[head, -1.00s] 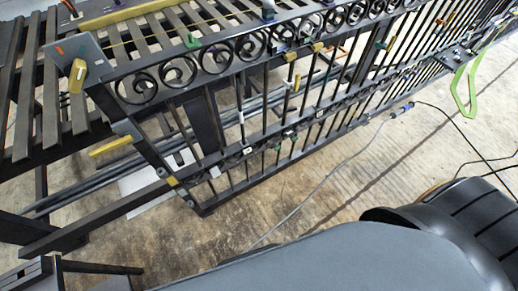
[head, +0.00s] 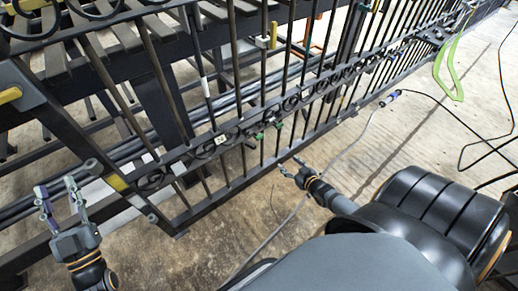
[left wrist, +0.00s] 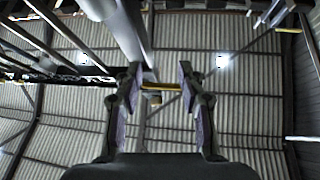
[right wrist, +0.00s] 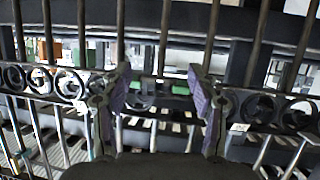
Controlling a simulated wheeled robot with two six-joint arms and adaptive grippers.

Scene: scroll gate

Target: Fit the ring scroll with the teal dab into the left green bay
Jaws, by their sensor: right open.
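A dark gate holds a band of ring scrolls (head: 152,177) along its lower rail; they also show in the right wrist view (right wrist: 42,80). Two green marks, at the left (head: 259,136) and right (head: 279,125), sit on this band. Green pieces (right wrist: 181,90) also show between my right fingers in the right wrist view. I cannot make out a teal dab on any scroll. My right gripper (head: 287,167) is open and empty, in front of the gate below the green marks. My left gripper (head: 59,194) is open and empty, left of the gate's near end post.
Upright bars (head: 205,90) of the gate stand close before my right gripper. A dark slatted bench (head: 110,42) is behind the gate. A grey cable (head: 345,160) with a blue connector (head: 390,98) runs over the floor. Open concrete floor (head: 190,255) lies between my arms.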

